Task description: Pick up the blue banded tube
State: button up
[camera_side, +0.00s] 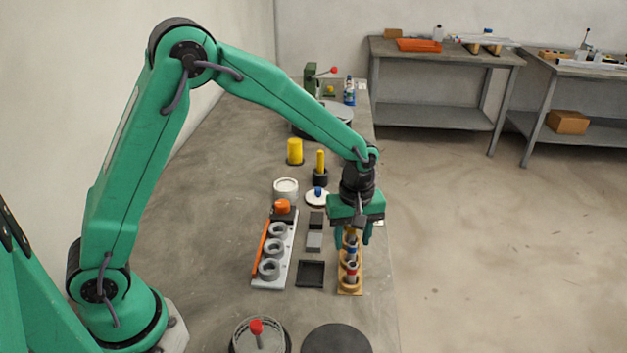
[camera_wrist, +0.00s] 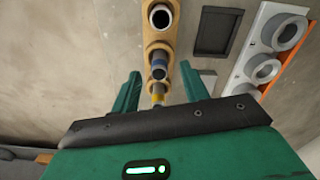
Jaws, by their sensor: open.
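The blue banded tube (camera_wrist: 160,70) is grey with a blue band and stands in the middle of a wooden rack (camera_wrist: 150,42) in the wrist view. A yellow banded tube (camera_wrist: 158,90) stands beside it, closer to my gripper's body. In the side view the rack (camera_side: 350,291) is at the table's right side, and a red banded tube (camera_side: 351,269) stands near its front end. My gripper (camera_side: 352,238) is above the rack's far part, pointing down. Its open fingers (camera_wrist: 158,88) are on either side of the tube row, with nothing held. The fingers partly hide the tubes in the side view.
A pale fixture with several grey rings (camera_side: 270,270) and an orange strip lies left of the rack. A dark square tray (camera_side: 311,274) sits between them. A white-based blue knob (camera_side: 318,195) and a yellow post (camera_side: 320,162) stand farther back. The table's left side is clear.

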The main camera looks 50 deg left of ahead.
aim_at(352, 243)
jog(key=shift+f, duration=1.75)
grip_shut()
